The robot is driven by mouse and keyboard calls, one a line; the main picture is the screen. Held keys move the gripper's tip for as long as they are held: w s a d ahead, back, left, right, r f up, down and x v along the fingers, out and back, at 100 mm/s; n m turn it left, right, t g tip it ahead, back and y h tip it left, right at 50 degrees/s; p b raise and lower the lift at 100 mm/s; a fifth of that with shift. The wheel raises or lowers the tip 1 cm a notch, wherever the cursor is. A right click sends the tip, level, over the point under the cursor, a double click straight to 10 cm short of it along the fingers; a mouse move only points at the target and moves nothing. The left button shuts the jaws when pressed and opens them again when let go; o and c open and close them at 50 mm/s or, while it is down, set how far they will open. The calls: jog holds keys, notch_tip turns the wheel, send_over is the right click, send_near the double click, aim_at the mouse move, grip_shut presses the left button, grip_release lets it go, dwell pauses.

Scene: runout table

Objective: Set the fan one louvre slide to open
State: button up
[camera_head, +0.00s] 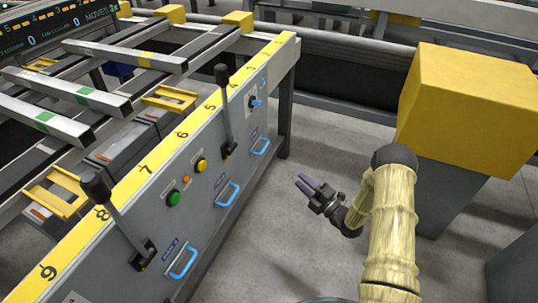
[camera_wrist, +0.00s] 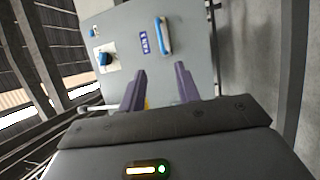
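My gripper (camera_head: 301,180) is in the open air to the right of the grey control panel (camera_head: 200,222), its fingers towards the panel. In the wrist view its two purple fingers (camera_wrist: 160,68) stand apart with nothing between them. Ahead of them is the panel face with a blue bar handle (camera_wrist: 165,36), a small dark label beside it, and a blue knob (camera_wrist: 104,58) on a white plate. The head view shows a blue knob (camera_head: 256,103) and several blue handles, the far one (camera_head: 260,147) below that knob.
Two black-knobbed levers (camera_head: 226,110) (camera_head: 115,215) stick out from the panel. Green (camera_head: 173,197) and yellow (camera_head: 201,165) buttons sit between them. A yellow box (camera_head: 468,105) on a grey stand is right of my arm. The floor between is clear.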

jog(key=b+x, duration=0.4)
jog(key=x, duration=1.3)
jog(key=shift+a+b, duration=0.2)
jog(key=shift+b, duration=0.2)
jog(key=shift+w, duration=0.15)
grip_shut()
